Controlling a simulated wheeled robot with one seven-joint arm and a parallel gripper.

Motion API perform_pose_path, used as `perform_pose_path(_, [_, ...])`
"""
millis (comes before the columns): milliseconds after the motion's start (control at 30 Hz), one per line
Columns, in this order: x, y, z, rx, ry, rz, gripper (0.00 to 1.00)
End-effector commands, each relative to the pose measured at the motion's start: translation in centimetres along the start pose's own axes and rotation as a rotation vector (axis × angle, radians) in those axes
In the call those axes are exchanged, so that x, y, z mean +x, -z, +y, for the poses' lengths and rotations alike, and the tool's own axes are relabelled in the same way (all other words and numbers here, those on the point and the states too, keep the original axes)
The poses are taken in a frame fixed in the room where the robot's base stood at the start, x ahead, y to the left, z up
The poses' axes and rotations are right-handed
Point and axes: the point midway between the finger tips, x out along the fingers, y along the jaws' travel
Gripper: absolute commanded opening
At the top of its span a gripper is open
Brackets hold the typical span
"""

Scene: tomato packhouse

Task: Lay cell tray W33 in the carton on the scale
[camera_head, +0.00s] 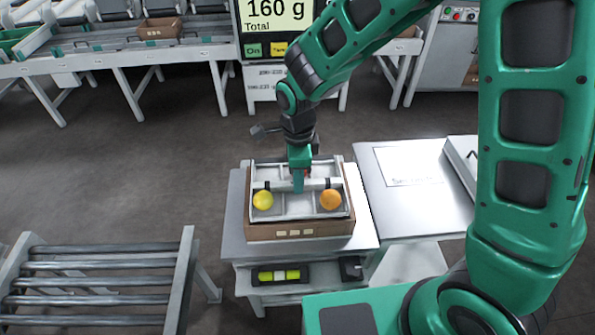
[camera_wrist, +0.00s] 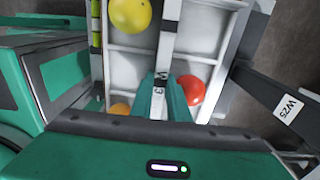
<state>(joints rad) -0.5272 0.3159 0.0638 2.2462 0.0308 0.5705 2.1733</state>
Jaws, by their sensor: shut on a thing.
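My gripper (camera_head: 298,184) reaches down from above into the brown carton (camera_head: 272,232) on the scale. It is shut on the white middle bar (camera_wrist: 168,35) of a pale cell tray (camera_head: 298,206). The bar's label is partly covered by the fingers, with a W and a 3 showing. The tray appears within the carton's walls; I cannot tell whether it rests on the bottom. A yellow tomato (camera_head: 263,200) is at the left and an orange one (camera_head: 331,199) at the right. A red tomato (camera_wrist: 191,89) lies beside my fingers in the wrist view.
The scale display (camera_head: 277,15) reads 160 g Total. A bench (camera_head: 412,190) with a paper sheet stands right of the carton. A roller conveyor (camera_head: 95,280) is at the lower left. A dark bar labelled W25 (camera_wrist: 288,108) shows at the right of the wrist view.

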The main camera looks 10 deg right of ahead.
Motion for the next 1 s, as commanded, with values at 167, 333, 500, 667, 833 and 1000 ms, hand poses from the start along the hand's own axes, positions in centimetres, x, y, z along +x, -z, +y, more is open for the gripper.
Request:
perform_pose_path(167, [1.6,0.1,0.0,0.002,-0.001,0.001,0.00])
perform_pose_path(333, [3.0,0.1,-0.1,0.002,0.000,0.001,0.00])
perform_pose_path(500, [4.5,0.1,-0.1,0.002,0.000,0.001,0.00])
perform_pose_path(667, [5.8,0.1,-0.1,0.002,0.000,0.001,0.00])
perform_pose_path(833, [6.9,0.1,-0.1,0.003,0.001,0.000,0.00])
perform_pose_path(1000, [7.5,0.2,-0.1,0.003,0.000,0.000,0.00])
